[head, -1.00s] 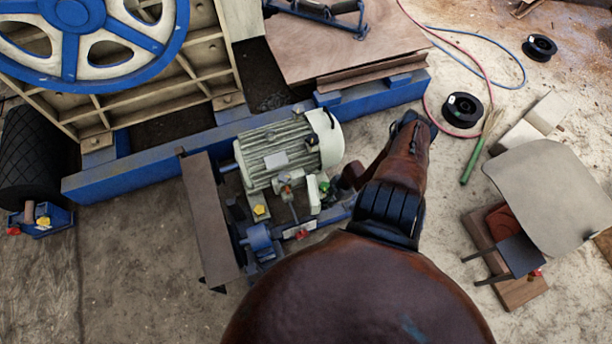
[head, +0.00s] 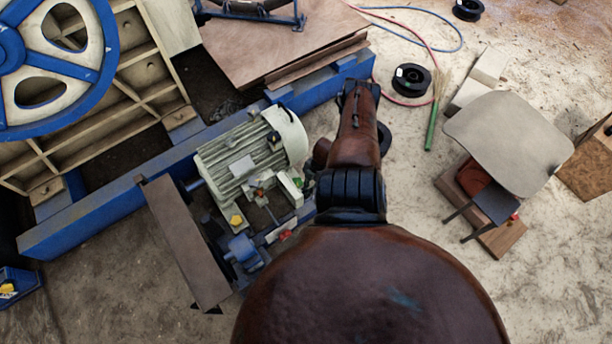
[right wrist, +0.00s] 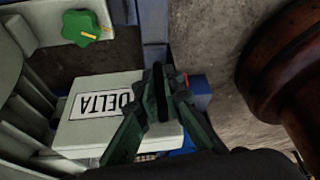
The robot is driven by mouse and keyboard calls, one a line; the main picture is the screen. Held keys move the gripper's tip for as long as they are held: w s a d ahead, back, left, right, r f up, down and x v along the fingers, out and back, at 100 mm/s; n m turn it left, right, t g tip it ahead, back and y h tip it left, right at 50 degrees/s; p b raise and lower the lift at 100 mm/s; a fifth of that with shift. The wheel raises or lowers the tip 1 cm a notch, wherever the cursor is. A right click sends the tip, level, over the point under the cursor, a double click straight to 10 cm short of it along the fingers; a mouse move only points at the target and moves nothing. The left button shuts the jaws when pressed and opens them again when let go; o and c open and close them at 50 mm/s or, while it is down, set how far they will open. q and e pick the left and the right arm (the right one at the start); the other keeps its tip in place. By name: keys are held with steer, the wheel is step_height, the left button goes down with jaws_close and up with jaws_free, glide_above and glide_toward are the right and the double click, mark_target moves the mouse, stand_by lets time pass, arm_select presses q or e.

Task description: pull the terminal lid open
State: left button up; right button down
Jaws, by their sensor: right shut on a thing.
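The terminal lid (right wrist: 83,132) is a pale grey plate with a white DELTA label, in the right wrist view. It belongs to the terminal box beside the grey ribbed motor (head: 240,155); in the head view my right arm partly covers that area. My right gripper (right wrist: 160,78) has its dark green fingers close together at the lid's right edge. It is shut on a narrow dark part there, apparently the lid's tab; the contact is partly hidden by the fingers. How far the lid is raised is unclear. My left gripper is out of view.
A green knob (right wrist: 88,27) with a yellow mark sits near the lid. A blue beam (head: 120,208) runs behind the motor, and a brown guard plate (head: 187,240) stands left of it.

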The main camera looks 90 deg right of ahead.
steer(key=c, duration=2)
jaws_free()
steer(key=shift+c, duration=0.2)
steer(key=v, duration=1.2)
steer(key=shift+w+d+f, duration=0.1)
steer(key=shift+w, duration=0.05)
